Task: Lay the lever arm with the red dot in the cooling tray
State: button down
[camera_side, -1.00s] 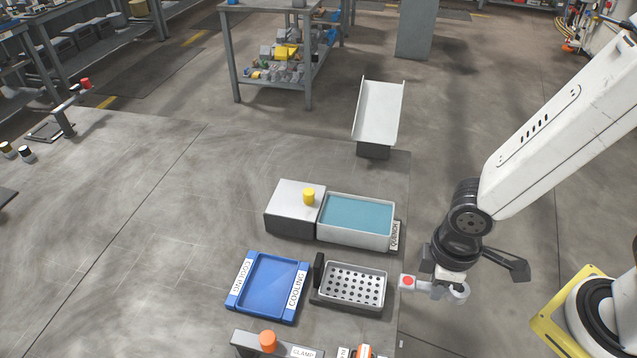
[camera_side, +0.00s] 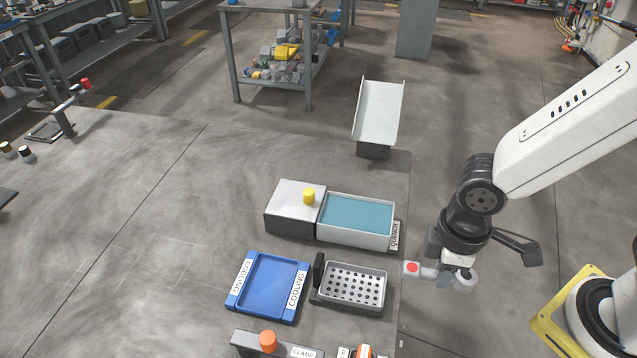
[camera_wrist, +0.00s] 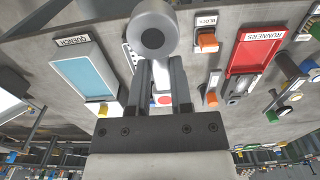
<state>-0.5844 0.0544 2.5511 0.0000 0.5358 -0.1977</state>
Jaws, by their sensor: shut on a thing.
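The lever arm with the red dot (camera_side: 428,271) is a pale grey piece with a square end bearing the red dot and a round ring end. My gripper (camera_side: 445,274) is shut on it and holds it in the air, right of the perforated tray. In the wrist view the lever arm's ring end (camera_wrist: 152,36) and red dot show between the fingers of my gripper (camera_wrist: 160,85). The blue cooling tray (camera_side: 233,302) lies on the table left of the perforated tray, and it looks empty.
A grey perforated tray (camera_side: 384,297) stands between the cooling tray and my gripper. Behind it is the quench tank (camera_side: 357,238) with a grey box and yellow knob (camera_side: 309,196). A clamp with an orange knob (camera_side: 268,340) is in front. The table's left side is largely clear.

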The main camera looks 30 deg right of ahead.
jog(key=shift+r, duration=0.65)
jog(key=shift+w+a+r+n, duration=0.15)
jog(key=shift+w+a+n, duration=0.4)
jog(key=shift+w, duration=0.3)
jog(key=w+a+r+n, duration=0.1)
jog(key=w+a+n, duration=0.75)
jog(key=w, duration=0.35)
jog(key=n, duration=0.8)
send_over(270, 285)
notch_tip(270, 285, down, 13)
jog(key=shift+f, duration=0.25)
jog(key=shift+f, duration=2.9)
jog(key=shift+f, duration=0.8)
